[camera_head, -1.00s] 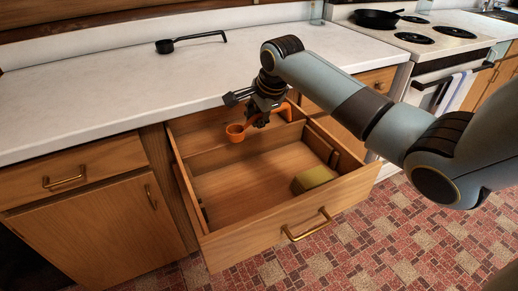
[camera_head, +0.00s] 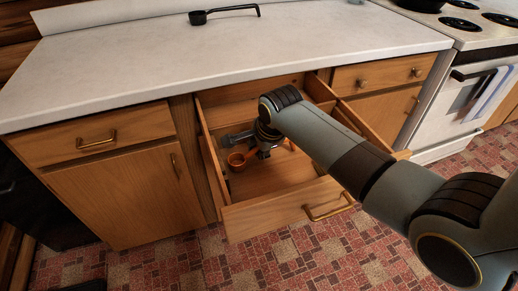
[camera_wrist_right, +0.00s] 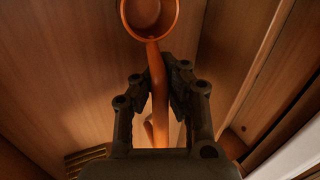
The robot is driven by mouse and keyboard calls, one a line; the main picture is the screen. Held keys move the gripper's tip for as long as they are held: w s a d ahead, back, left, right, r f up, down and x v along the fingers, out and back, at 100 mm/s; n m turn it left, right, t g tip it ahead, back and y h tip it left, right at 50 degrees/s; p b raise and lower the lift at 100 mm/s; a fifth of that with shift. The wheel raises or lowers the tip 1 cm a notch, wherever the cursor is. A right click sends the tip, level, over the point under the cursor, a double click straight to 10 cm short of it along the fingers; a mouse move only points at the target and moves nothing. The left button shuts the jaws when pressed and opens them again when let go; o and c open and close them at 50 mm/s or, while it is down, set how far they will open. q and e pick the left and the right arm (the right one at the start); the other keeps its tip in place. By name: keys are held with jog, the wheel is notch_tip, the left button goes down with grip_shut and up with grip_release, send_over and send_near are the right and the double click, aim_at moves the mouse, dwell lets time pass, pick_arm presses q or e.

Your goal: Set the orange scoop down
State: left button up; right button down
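The orange scoop (camera_head: 237,159) is inside the open drawer, near its left side. In the right wrist view, its round cup (camera_wrist_right: 150,14) points away from me and its handle runs back between my fingers. My right gripper (camera_head: 262,151) is down in the drawer, with its fingers closed on the handle; it also shows in the right wrist view (camera_wrist_right: 158,75). I cannot tell whether the scoop touches the drawer floor. My left gripper is not in view.
The open wooden drawer (camera_head: 270,216) has low walls close around my right gripper. My right arm covers its right part. The stove (camera_head: 460,45) stands at the right.

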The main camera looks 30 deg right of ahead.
jog(key=shift+f, duration=0.1)
jog(key=c, duration=1.5)
grip_release()
jog(key=p+v, duration=0.2)
jog(key=v, duration=1)
jog(key=shift+r, duration=0.2)
jog(key=shift+f, duration=0.1)
